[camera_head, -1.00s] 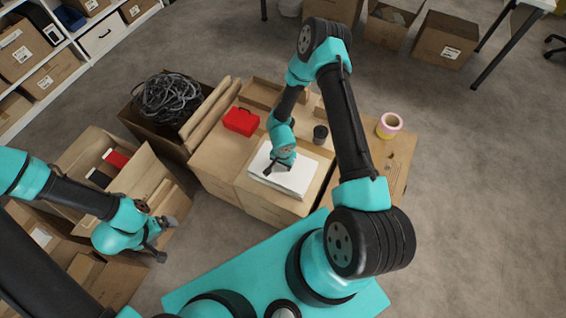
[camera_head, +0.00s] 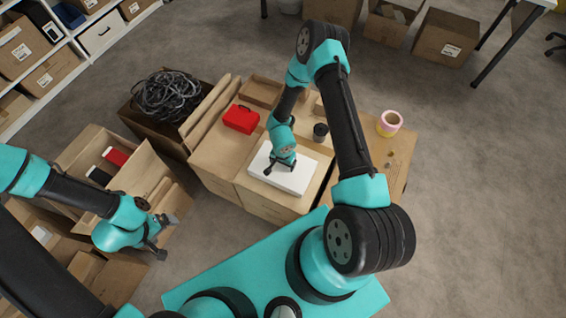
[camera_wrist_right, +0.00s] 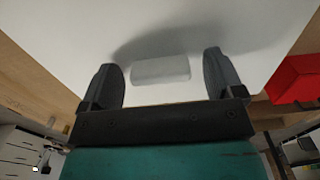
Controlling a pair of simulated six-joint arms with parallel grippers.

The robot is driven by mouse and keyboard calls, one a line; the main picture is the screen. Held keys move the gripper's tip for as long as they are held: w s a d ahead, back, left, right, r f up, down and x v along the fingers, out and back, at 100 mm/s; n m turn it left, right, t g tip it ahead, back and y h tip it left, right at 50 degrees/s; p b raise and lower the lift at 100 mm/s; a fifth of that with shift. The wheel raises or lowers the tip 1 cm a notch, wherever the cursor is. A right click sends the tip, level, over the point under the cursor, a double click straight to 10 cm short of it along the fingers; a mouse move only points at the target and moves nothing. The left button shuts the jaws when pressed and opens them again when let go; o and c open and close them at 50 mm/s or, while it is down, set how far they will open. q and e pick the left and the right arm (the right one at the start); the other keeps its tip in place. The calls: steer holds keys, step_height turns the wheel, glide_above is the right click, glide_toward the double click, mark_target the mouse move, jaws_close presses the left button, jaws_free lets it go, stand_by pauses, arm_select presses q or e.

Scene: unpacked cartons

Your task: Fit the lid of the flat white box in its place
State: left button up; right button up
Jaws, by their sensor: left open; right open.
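The flat white box (camera_head: 300,180) lies on top of a closed carton, and its white lid (camera_wrist_right: 160,25) covers its top. The lid looks level on the box; a small gap along the edges would be too fine to see. In the right wrist view a pale raised handle (camera_wrist_right: 160,70) stands on the lid, between my right fingers. My right gripper (camera_head: 280,168) is open, low over the lid, its fingers apart on either side of the handle. My left gripper (camera_head: 163,240) is open and empty at the left, beside an open carton, away from the white box.
A red case (camera_head: 241,119) sits left of the white box and a dark cup (camera_head: 320,132) stands behind it. A pink-and-yellow tape roll (camera_head: 389,123) is at the right. A carton of black cable (camera_head: 170,98) is at the back left.

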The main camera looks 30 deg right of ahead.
steer(key=shift+r, duration=0.1)
step_height(320, 180, up, 17)
stand_by(1.0)
steer(key=shift+s, duration=0.1)
stand_by(0.7)
steer(key=s+a+f+n+y, duration=0.1)
steer(key=s+a+n+y, duration=0.2)
steer(key=s+n, duration=0.5)
steer(key=shift+s+a+f+n+t+y, duration=0.25)
steer(key=shift+a+n+t+y, duration=0.15)
steer(key=shift+a+n, duration=0.35)
stand_by(1.2)
